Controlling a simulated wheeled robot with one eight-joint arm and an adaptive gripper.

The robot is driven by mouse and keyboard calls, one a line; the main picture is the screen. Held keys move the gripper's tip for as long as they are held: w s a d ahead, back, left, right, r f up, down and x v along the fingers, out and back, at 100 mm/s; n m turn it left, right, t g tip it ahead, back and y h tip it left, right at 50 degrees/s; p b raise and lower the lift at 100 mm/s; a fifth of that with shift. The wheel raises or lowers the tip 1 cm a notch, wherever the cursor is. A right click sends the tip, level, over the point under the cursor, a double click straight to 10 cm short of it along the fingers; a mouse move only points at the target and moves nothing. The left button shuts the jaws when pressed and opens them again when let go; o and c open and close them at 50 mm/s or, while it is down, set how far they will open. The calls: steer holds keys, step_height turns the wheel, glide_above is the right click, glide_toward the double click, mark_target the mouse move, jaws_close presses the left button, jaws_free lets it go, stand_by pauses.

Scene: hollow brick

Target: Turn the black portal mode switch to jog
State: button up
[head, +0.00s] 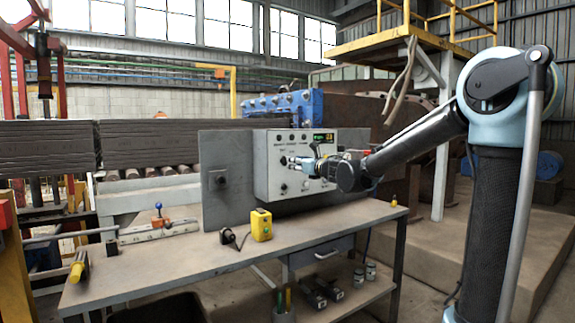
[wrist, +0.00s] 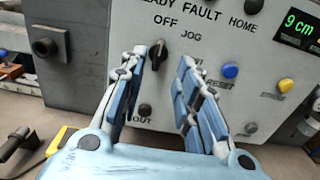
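The grey control panel (head: 268,180) stands upright at the back of the workbench, and it fills much of the wrist view (wrist: 225,45). The black mode switch (wrist: 159,52) sits on it just below the printed words OFF and JOG. Its handle looks close to upright, toward OFF, with JOG at its upper right. My gripper (wrist: 163,62) is open in front of the panel, with one finger on each side of the switch; the left fingertip looks closer to it. I cannot tell contact. In the head view my gripper (head: 318,167) hides part of the panel.
Another black knob (wrist: 145,110) sits lower, near OUT. A blue button (wrist: 230,71), a yellow button (wrist: 285,85) and a green-digit display (wrist: 300,27) lie to the right. A yellow box (head: 261,225) stands on the workbench (head: 190,262), whose front right is clear.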

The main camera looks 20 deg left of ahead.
mark_target(285, 161)
steer(key=x, duration=0.6)
steer(key=shift+w+a, duration=0.2)
steer(key=shift+a, duration=0.05)
jaws_close()
steer(key=shift+a, duration=0.1)
